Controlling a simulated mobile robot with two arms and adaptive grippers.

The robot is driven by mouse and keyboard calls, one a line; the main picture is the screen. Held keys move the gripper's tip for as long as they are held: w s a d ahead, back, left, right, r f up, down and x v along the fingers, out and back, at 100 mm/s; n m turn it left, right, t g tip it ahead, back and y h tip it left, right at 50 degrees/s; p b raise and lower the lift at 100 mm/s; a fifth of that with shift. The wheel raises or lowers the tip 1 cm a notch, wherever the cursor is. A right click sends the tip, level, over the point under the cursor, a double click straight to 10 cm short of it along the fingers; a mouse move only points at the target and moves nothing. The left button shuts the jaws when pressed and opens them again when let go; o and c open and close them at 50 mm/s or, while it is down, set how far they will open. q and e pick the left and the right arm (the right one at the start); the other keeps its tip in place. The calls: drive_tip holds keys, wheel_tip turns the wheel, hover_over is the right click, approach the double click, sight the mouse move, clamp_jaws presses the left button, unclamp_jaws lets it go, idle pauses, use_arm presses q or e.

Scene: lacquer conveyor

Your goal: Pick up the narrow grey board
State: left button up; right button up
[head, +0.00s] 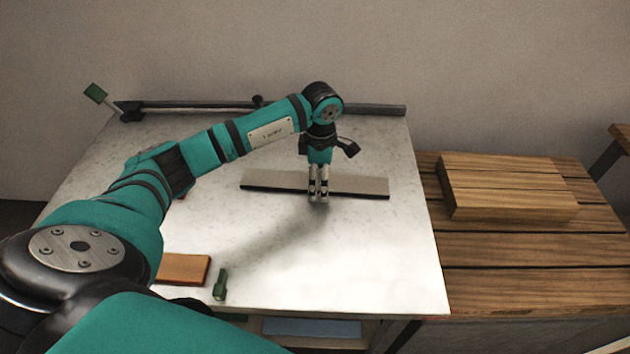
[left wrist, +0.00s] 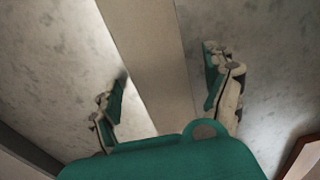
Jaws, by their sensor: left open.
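The narrow grey board (head: 360,184) lies flat on the pale tabletop, running left to right with a dark front edge. My left gripper (head: 318,198) is above the middle of the board, pointing down, and hides part of it. In the left wrist view the grey board (left wrist: 150,60) passes between the two spread fingers of the left gripper (left wrist: 170,100). The fingers stand on either side of the board. I cannot tell how far above the table the fingertips are. My right gripper is not in view.
The table (head: 400,260) has a dark rail (head: 375,109) along its back edge. An orange-brown board (head: 183,269) and a small green object (head: 220,284) lie near the front. A wooden slatted table (head: 500,248) with a wooden block (head: 510,185) stands at the right. The tabletop's right front is clear.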

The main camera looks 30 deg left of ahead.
use_arm(q)
drive_tip(key=shift+c, duration=0.3)
drive_tip(key=c, duration=1.3)
drive_tip(key=shift+c, duration=0.5)
drive_tip(key=shift+r, duration=0.15)
